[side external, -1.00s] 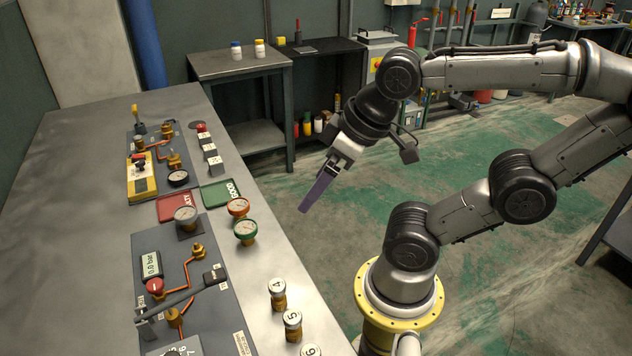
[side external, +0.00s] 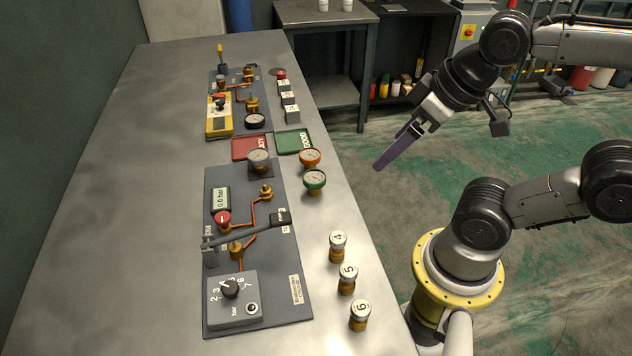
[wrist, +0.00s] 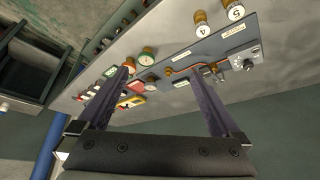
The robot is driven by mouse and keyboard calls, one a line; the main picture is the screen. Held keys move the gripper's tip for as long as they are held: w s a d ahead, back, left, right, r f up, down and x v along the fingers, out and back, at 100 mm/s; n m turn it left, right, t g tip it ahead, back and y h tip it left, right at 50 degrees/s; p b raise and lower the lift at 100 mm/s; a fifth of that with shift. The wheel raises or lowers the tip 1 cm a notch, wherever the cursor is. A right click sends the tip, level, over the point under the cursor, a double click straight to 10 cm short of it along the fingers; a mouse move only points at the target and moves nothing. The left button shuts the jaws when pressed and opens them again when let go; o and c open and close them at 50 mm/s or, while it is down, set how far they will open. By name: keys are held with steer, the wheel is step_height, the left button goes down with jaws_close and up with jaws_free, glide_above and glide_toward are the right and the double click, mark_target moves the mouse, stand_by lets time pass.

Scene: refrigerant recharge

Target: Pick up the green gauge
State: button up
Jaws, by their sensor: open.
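The green gauge (side external: 314,181) stands on the metal workbench near its right edge, its round white dial ringed in green. It also shows in the wrist view (wrist: 147,54), between my two fingers and beyond their tips. My gripper (side external: 379,166) hangs off the bench's right side, its purple fingers pointing down and left, apart from the gauge. In the wrist view my gripper (wrist: 157,76) is open, with nothing between its fingers.
An orange gauge (side external: 310,158) stands just behind the green one, and a grey gauge (side external: 259,160) is to its left. Green (side external: 294,141) and red (side external: 242,147) trays lie behind. Brass cylinders (side external: 338,246) line the front right edge. A panel (side external: 272,297) lies left of them.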

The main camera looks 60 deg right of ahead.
steer(key=w+r+n+g, duration=0.1)
steer(key=w+r+n, duration=0.2)
steer(key=w+n, duration=0.5)
steer(key=n+g, duration=0.4)
steer(key=n, duration=0.4)
glide_above(315, 176)
step_height(315, 176, down, 7)
steer(key=shift+m+g, duration=0.3)
step_height(315, 176, down, 10)
steer(key=shift+d+r, duration=0.1)
steer(key=shift+d, duration=0.05)
steer(key=shift+f, duration=3)
